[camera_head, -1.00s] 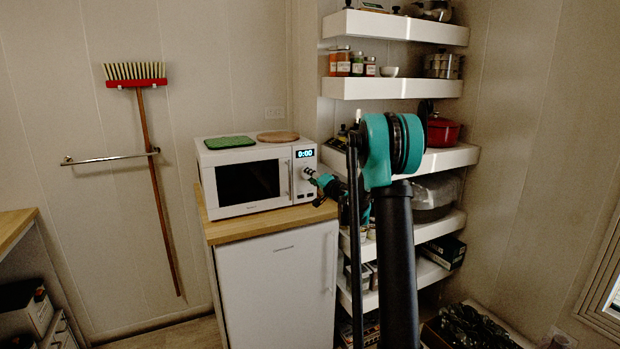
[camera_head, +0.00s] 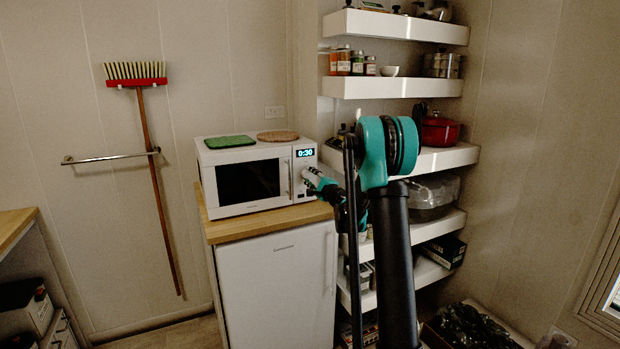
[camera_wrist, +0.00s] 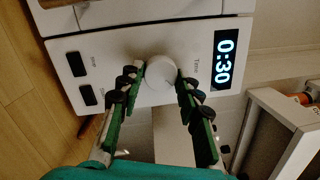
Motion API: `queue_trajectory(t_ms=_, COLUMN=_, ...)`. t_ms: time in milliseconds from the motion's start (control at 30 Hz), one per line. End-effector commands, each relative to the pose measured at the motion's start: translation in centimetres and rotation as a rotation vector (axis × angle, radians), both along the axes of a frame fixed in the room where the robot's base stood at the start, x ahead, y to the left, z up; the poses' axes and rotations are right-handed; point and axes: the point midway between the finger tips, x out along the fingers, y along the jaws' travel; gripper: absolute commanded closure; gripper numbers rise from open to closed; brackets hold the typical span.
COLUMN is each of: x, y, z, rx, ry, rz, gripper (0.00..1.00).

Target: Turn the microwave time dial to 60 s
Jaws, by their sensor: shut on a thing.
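The white microwave (camera_head: 228,207) stands on a wood-topped white cabinet, with its door closed. Its display (camera_head: 305,153) reads 0:30, and the same reading shows on the display in the wrist view (camera_wrist: 225,62). The round white time dial (camera_wrist: 160,70) sits beside the word "Time" on the control panel. My gripper (camera_wrist: 160,78) is shut on the dial, one finger on each side of it. In the head view my gripper (camera_head: 308,176) is at the right part of the microwave front, and the dial is mostly hidden there.
Two dark buttons (camera_wrist: 76,64) lie on the panel near the dial. White shelves (camera_head: 395,88) with jars and pots stand close on the right, beside my arm.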

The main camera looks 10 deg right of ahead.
Motion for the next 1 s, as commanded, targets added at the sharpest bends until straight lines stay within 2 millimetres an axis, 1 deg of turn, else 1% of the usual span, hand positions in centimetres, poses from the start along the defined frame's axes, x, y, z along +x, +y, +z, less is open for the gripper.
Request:
queue_trajectory(t_ms=300, x=-0.05, y=0.00, z=-0.11, rx=0.113, ry=0.037, rz=-0.001, gripper=0.95)
queue_trajectory(t_ms=833, x=-0.07, y=-0.02, z=-0.13, rx=0.134, ry=0.045, rz=-0.002, gripper=0.95)
queue_trajectory(t_ms=867, x=-0.07, y=-0.02, z=-0.13, rx=0.134, ry=0.045, rz=-0.002, gripper=0.65)
queue_trajectory(t_ms=1000, x=-0.05, y=0.00, z=-0.10, rx=0.134, ry=0.045, rz=-0.001, gripper=0.47)
